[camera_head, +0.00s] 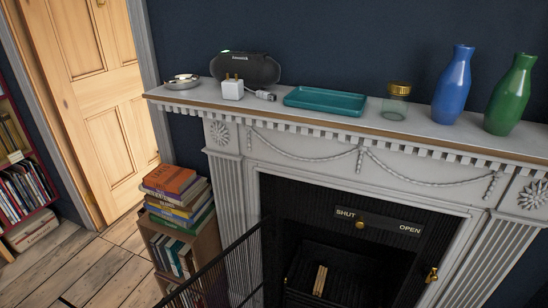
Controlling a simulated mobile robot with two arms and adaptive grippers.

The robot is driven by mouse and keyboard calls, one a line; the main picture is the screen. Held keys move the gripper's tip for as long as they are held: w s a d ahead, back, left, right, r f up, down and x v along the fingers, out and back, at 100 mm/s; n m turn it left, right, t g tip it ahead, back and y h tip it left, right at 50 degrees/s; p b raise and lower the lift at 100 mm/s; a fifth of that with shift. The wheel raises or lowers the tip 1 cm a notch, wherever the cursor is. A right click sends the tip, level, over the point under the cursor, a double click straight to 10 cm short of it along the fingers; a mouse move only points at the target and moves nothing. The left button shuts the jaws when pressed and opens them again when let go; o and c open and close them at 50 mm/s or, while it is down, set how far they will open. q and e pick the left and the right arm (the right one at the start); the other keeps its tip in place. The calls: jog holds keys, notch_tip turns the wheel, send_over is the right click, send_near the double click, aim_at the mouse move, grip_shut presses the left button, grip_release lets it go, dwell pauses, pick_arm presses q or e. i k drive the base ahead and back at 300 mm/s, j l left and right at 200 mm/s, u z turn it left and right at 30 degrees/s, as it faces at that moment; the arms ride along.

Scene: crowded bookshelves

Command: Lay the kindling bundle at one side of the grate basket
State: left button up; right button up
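The dark grate basket (345,290) sits low inside the black fireplace opening; its lower part is cut off by the bottom edge of the view. A few short tan sticks (320,280) stand upright or lean in it, left of its middle. They look like kindling, but I cannot tell whether they are tied as a bundle. Neither of my grippers is in view.
A black mesh screen (215,272) stands at the opening's left. A brass handle (432,274) juts at its right. The mantel (300,118) holds a teal tray (326,101), a jar (397,102) and blue (453,88) and green (510,97) vases. Books (178,195) top a low bookcase.

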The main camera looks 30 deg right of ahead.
aim_at(320, 283)
jog(key=z, duration=1.35)
